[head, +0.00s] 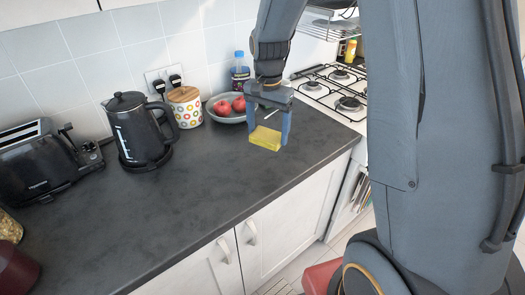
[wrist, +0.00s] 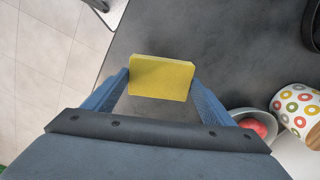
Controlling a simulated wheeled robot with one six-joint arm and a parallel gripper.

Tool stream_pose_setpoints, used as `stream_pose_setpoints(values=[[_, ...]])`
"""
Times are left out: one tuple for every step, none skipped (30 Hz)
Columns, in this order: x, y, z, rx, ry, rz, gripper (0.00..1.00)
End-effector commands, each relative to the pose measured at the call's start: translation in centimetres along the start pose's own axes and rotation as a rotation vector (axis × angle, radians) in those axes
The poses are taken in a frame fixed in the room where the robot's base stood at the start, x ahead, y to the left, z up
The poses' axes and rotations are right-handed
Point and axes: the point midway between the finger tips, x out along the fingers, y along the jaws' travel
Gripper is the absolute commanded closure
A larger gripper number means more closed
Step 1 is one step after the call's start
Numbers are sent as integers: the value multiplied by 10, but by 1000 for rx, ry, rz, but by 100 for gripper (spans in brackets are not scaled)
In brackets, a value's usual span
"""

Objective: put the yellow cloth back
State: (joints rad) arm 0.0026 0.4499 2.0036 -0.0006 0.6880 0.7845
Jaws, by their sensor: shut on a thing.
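The yellow cloth (head: 266,138) is a small, flat, block-like piece between the fingers of my gripper (head: 268,125) in the head view. My gripper is shut on it near the right part of the dark counter, in front of the fruit bowl. In the wrist view the yellow cloth (wrist: 161,78) spans the gap between the blue fingers of my gripper (wrist: 160,88). I cannot tell whether its underside touches the counter.
The dark counter (head: 150,215) is clear in front. A bowl (head: 228,117) with red apples, a dotted jar (head: 185,107), a black kettle (head: 140,130) and a toaster (head: 40,160) line the back. A gas hob (head: 335,90) is at the right.

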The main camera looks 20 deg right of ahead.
Motion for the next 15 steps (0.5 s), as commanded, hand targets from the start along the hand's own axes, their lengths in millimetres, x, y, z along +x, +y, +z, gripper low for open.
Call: stream_pose_setpoints(values=[[9,2,2,0,-4,5,40],[14,1,2,-1,-4,4,40],[20,1,2,-2,-4,4,40],[24,1,2,-2,-3,3,40],[28,0,2,-2,-2,2,40],[32,1,2,-2,-3,3,40],[34,0,2,-2,-2,2,40],[36,0,1,-2,-1,1,40],[38,0,1,-2,-1,1,40],[40,0,1,-2,-1,1,40],[42,0,1,-2,-2,2,40],[46,0,2,-2,-3,3,40],[50,0,2,-2,-2,3,40],[54,1,2,-2,-3,3,40],[59,1,2,-2,-4,4,40]])
